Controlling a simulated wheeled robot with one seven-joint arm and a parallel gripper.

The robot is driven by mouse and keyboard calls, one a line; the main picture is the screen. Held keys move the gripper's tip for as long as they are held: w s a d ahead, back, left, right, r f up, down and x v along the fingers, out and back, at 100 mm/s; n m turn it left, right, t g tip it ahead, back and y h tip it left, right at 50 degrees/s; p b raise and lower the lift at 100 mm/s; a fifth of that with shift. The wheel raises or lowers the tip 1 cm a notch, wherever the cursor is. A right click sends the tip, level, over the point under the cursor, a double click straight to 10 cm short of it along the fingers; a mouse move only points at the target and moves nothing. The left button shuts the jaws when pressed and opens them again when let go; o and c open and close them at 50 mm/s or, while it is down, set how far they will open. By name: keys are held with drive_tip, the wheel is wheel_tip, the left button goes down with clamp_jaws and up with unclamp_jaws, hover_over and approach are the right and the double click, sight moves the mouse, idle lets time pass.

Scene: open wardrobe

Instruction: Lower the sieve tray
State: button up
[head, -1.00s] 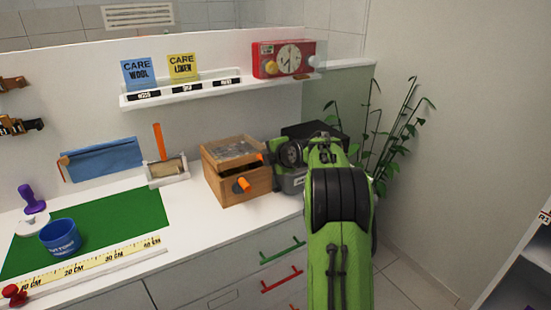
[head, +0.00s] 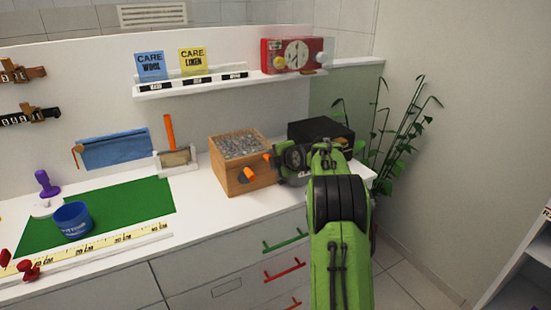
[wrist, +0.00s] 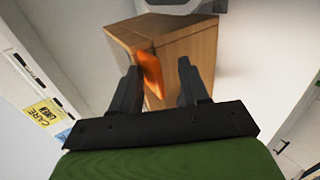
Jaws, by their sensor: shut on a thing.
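A wooden box (head: 247,179) stands on the white counter. Grey granular material (head: 241,144) shows at its open top, close to the rim; I cannot make out the sieve tray beneath it. An orange knob (head: 249,174) sticks out from its front, and a second orange part (head: 267,157) shows by my gripper (head: 276,161) at the box's right. In the wrist view, an orange handle (wrist: 151,70) lies between the fingers of my gripper (wrist: 157,68), against the box's wooden side (wrist: 190,55). My gripper is shut on this handle.
A black box (head: 321,131) and a plant (head: 392,130) stand to the right. A shelf (head: 195,87) with cards and a red timer (head: 290,54) is above. A brush in a holder (head: 176,159) is left of the box; a green mat (head: 120,210) lies farther left.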

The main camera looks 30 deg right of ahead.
drive_tip(key=v, duration=1.5)
drive_tip(key=shift+s+p, duration=0.35)
drive_tip(key=shift+p, duration=0.05)
drive_tip(key=shift+a+r, duration=0.1)
drive_tip(key=shift+r, duration=0.05)
drive_tip(key=s+a+r+m+g+y, duration=0.1)
drive_tip(key=s+a+m, duration=0.25)
drive_tip(key=a, duration=0.45)
drive_tip(key=s+a+m+g, duration=0.1)
drive_tip(key=s+a+m, duration=0.2)
drive_tip(key=s+a, duration=0.35)
drive_tip(key=s+a+f+m+g, duration=0.25)
drive_tip(key=s+a+m, duration=0.25)
drive_tip(key=s, duration=0.4)
drive_tip(key=s+a+f+m+g, duration=0.2)
drive_tip(key=s+a+f+m, duration=0.25)
drive_tip(key=s, duration=0.55)
wheel_tip(320, 180, up, 13)
drive_tip(key=m+p, duration=0.1)
drive_tip(key=p, duration=1.2)
drive_tip(key=shift+s+f, duration=0.15)
drive_tip(key=shift+f, duration=0.05)
